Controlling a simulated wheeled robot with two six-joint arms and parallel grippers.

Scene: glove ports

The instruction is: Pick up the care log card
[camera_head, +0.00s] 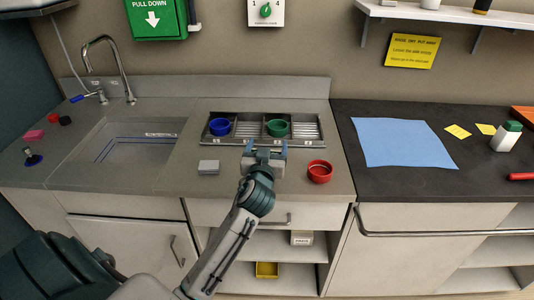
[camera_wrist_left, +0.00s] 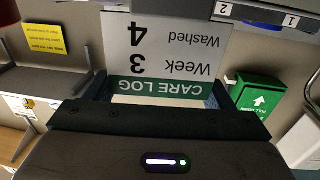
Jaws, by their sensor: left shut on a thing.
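The care log card (camera_wrist_left: 165,50) is white with a green band reading CARE LOG, then "Week 3" and "Washed 4"; it shows upside down in the left wrist view. My left gripper (camera_head: 264,148) is shut on the card by its green-band end. In the head view the gripper is over the front edge of the sectioned metal tray, just in front of the green bowl. The card is too small or hidden to make out in the head view. My right gripper is not in view.
The metal tray (camera_head: 247,128) holds a blue bowl (camera_head: 220,127) and a green bowl (camera_head: 277,128). A red bowl (camera_head: 320,171) stands right of my gripper, a grey block (camera_head: 209,167) left. The sink (camera_head: 130,145) is further left. A blue mat (camera_head: 402,143) lies on the dark counter.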

